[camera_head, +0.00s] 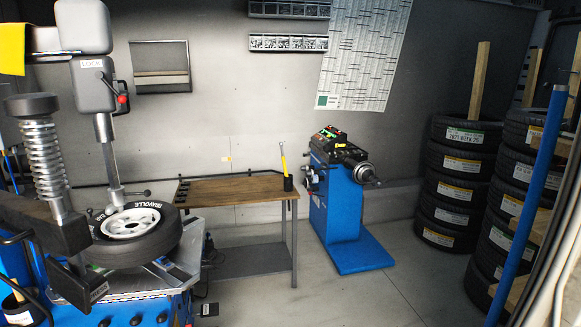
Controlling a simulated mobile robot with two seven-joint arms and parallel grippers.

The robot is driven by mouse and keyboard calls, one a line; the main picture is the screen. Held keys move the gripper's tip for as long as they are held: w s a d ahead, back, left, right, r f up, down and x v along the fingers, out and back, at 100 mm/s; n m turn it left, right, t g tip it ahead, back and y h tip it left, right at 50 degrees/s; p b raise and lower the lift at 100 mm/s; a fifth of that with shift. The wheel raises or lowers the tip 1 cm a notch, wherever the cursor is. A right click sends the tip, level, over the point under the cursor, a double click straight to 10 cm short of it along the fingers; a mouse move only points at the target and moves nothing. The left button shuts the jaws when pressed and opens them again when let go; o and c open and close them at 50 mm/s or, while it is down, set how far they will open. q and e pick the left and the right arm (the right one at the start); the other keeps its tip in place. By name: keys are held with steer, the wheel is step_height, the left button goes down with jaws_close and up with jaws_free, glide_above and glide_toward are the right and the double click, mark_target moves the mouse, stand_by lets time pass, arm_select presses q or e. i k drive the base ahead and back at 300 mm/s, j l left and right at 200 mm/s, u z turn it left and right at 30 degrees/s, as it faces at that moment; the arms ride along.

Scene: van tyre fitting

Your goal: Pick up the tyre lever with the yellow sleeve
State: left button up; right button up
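The tyre lever with the yellow sleeve (284,163) stands nearly upright, leaning slightly, with its lower end in a small black cup (288,183). Its bare metal tip points up and its bottom is hidden in the cup. The cup is at the right end of a wooden-topped workbench (235,191). Neither of my grippers is in view.
A tyre changer (100,300) holding a wheel (133,226) fills the left side. A blue wheel balancer (340,205) stands right of the bench. Tyre stacks (455,188) and a blue pole (535,190) are at the right. The middle floor is clear.

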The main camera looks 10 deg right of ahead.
mark_target(281, 143)
steer(key=i+l, duration=0.75)
steer(key=l, duration=0.15)
steer(key=i+l, duration=0.75)
steer(key=l, duration=0.15)
steer(key=u, duration=1.5)
steer(key=z, duration=1.5)
steer(key=i+j, duration=0.2)
steer(key=i, duration=0.05)
